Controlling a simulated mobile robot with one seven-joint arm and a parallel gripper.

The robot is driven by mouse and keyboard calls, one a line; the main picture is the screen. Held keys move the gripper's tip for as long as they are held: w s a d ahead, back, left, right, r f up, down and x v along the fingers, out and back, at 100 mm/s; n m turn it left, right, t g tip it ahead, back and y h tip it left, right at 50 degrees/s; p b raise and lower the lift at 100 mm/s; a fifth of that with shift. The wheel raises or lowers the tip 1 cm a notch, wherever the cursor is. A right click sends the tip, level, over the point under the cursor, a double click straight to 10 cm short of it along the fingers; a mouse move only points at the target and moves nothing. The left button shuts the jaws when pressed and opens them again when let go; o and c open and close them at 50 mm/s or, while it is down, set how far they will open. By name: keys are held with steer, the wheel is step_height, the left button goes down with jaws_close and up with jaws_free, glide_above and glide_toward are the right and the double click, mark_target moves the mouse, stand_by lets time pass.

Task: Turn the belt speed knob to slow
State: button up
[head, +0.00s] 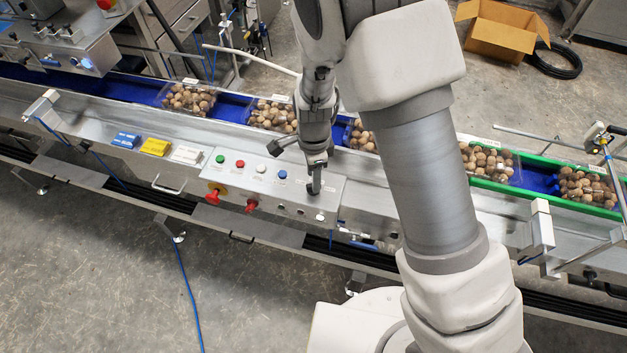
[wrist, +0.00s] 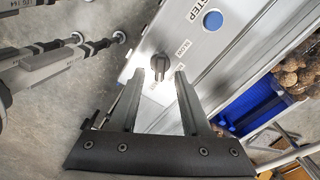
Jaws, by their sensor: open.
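The belt speed knob (wrist: 160,63) is a small dark knob on the metal control panel, with white labels beside it, one reading SLOW. In the wrist view it sits just beyond and between the two fingertips of my gripper (wrist: 159,74). The fingers are apart, with a gap on each side of the knob. I cannot tell which mark the knob points to. In the head view my gripper (head: 315,187) points down at the right part of the control panel (head: 335,190) and hides the knob.
A blue button (wrist: 212,20) marked STEP is near the knob. Green (head: 220,158), red (head: 240,163) and white (head: 261,168) buttons line the panel. Red switches (head: 213,196) stick out in front. Clamshell trays (head: 186,99) of brown round items sit on the blue belt (head: 230,107) behind.

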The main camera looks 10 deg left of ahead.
steer(key=shift+f, duration=1.15)
jaws_close()
